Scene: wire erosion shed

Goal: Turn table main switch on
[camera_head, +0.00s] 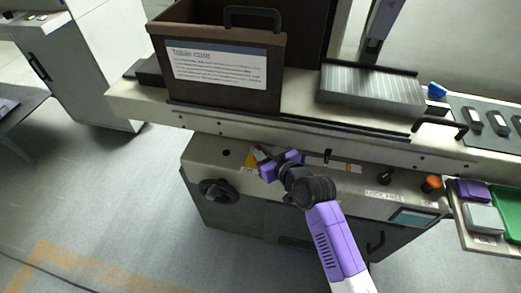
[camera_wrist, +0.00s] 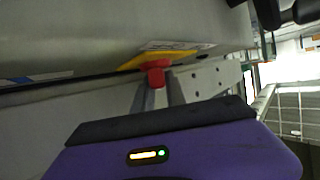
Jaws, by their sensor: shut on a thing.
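The main switch is a red knob on a yellow plate; the knob (camera_wrist: 155,68) shows between my fingertips in the wrist view. The yellow plate (camera_wrist: 178,57) lies behind it on the grey machine front. My gripper (camera_wrist: 157,88) is shut on the red knob. In the head view my purple gripper (camera_head: 268,161) is at the machine's front panel, just right of the yellow plate (camera_head: 251,158). The gripper mostly hides the knob there. The angle of the knob cannot be read clearly.
A black handwheel (camera_head: 219,192) sits on the panel to the left. An orange knob (camera_head: 431,184) and a small black knob (camera_head: 386,176) are to the right. A brown box (camera_head: 220,95) with a label stands on the ledge above. Floor in front is clear.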

